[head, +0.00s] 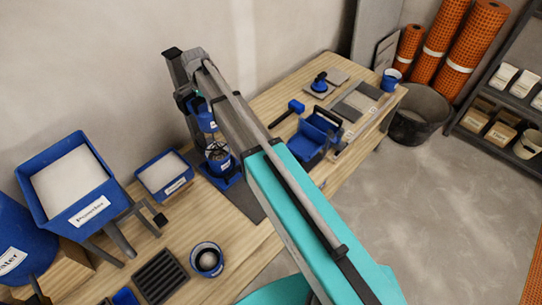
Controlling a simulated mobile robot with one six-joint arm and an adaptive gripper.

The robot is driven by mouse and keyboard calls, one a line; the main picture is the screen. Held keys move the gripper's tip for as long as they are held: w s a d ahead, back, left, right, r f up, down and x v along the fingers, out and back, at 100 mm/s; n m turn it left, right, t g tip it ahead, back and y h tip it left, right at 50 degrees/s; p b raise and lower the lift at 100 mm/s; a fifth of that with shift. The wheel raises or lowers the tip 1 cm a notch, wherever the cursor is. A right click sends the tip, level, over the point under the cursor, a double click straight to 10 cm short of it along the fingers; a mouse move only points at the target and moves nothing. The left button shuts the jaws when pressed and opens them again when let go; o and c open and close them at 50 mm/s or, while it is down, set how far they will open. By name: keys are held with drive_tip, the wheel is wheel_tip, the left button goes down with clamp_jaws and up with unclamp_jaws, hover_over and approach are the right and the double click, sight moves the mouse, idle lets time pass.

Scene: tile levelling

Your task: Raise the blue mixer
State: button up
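The blue mixer (207,122) stands upright toward the back of the wooden workbench, near the wall. Its lower part sits in or over a clear vessel with dark contents (218,158), above a blue base (230,180) on a dark mat. My arm crosses the view from the lower right, and its wrist bends down at the mixer's upper left. My gripper (188,100) is at the mixer's upper part, partly covered by my arm. I cannot see its fingertips clearly, nor whether they touch or grip the mixer.
A blue powder hopper (72,182), a blue tray (165,172) and a blue cup (206,260) stand left of and in front of the mixer. The wall is close behind.

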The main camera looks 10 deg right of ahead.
drive_tip(key=shift+f+b, duration=2.4)
drive_tip(key=shift+f, duration=0.4)
wheel_tip(320, 180, up, 14)
drive_tip(key=p, duration=1.4)
drive_tip(key=shift+r, duration=0.1)
drive_tip(key=shift+s+d+f+b, duration=0.55)
drive_tip(key=shift+d+f, duration=0.05)
drive_tip(key=shift+d, duration=0.1)
drive_tip(key=s+d+f+n+b, duration=0.9)
drive_tip(key=s+d+f+b, duration=0.6)
drive_tip(key=s+d, duration=0.3)
drive_tip(key=shift+s+d+f+b, duration=0.3)
drive_tip(key=shift+s+f+b, duration=0.1)
drive_tip(key=shift+s, duration=0.4)
drive_tip(key=s+d+n, duration=0.2)
drive_tip(key=s+d, duration=0.1)
drive_tip(key=s, duration=0.2)
